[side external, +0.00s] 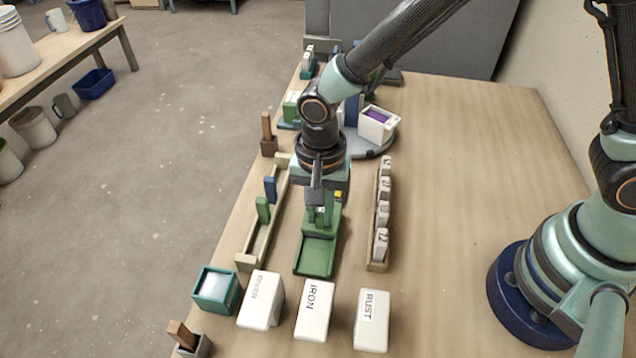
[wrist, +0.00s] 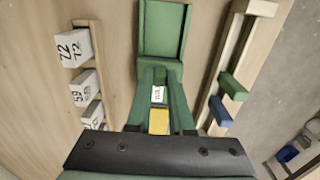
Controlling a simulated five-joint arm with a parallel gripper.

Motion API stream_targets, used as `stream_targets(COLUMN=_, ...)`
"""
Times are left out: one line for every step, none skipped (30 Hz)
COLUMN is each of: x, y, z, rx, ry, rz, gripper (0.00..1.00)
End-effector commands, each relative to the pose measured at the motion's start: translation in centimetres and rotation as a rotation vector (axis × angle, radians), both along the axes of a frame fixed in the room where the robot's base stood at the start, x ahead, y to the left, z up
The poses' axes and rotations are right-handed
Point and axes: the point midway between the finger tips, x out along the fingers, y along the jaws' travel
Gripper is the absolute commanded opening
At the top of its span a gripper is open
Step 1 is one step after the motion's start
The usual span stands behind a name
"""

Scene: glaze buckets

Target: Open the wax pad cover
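A teal square box (side external: 215,290) with a pale, flat top stands at the front left of the table. It may be the wax pad, but I cannot tell whether the pale top is its cover or the pad. My gripper (side external: 320,216) points down over the back of a green stand with a shallow tray (side external: 314,258), well behind the box. The stand also shows in the wrist view (wrist: 163,30), with a small white label (wrist: 158,94) and a yellow block (wrist: 159,121). The gripper's fingertips do not show clearly. The teal box is out of the wrist view.
White blocks marked IRON (side external: 314,310) and RUST (side external: 371,320), plus a third (side external: 261,299), stand in front. A rack of numbered white blocks (side external: 378,262) is right of the stand. A wooden rail (side external: 246,257) with green and blue pieces is left.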

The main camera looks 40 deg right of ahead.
Motion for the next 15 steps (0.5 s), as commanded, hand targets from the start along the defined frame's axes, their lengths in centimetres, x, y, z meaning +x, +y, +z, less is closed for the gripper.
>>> stream_targets(x=-0.1, y=0.1, z=0.0, rx=-0.001, ry=0.001, rz=0.000, gripper=0.00)
stream_targets(x=-0.1, y=0.1, z=0.0, rx=0.000, ry=0.000, rz=0.001, gripper=0.00)
stream_targets(x=-0.3, y=0.3, z=0.0, rx=-0.001, ry=0.001, rz=0.001, gripper=0.00)
stream_targets(x=-0.4, y=0.4, z=0.0, rx=-0.001, ry=0.001, rz=0.002, gripper=0.00)
stream_targets(x=-0.6, y=0.6, z=0.0, rx=0.000, ry=0.000, rz=0.003, gripper=0.00)
stream_targets(x=-0.7, y=0.8, z=0.0, rx=0.000, ry=0.000, rz=0.003, gripper=0.00)
stream_targets(x=-0.9, y=0.9, z=0.0, rx=0.000, ry=0.000, rz=0.003, gripper=0.00)
stream_targets(x=-1.0, y=1.0, z=0.0, rx=0.000, ry=0.000, rz=0.002, gripper=0.00)
stream_targets(x=-1.2, y=1.2, z=0.0, rx=0.000, ry=0.000, rz=0.002, gripper=0.00)
stream_targets(x=-1.3, y=1.4, z=0.1, rx=0.000, ry=0.000, rz=0.003, gripper=0.00)
stream_targets(x=-1.4, y=1.5, z=0.1, rx=0.000, ry=0.000, rz=0.003, gripper=0.00)
stream_targets(x=-1.6, y=1.7, z=0.1, rx=0.001, ry=-0.001, rz=0.003, gripper=0.00)
stream_targets(x=-1.7, y=1.8, z=0.1, rx=0.001, ry=-0.001, rz=0.003, gripper=0.00)
stream_targets(x=-1.9, y=1.9, z=0.1, rx=0.001, ry=-0.001, rz=0.002, gripper=0.00)
stream_targets(x=-2.1, y=2.1, z=0.1, rx=0.001, ry=-0.001, rz=0.002, gripper=0.00)
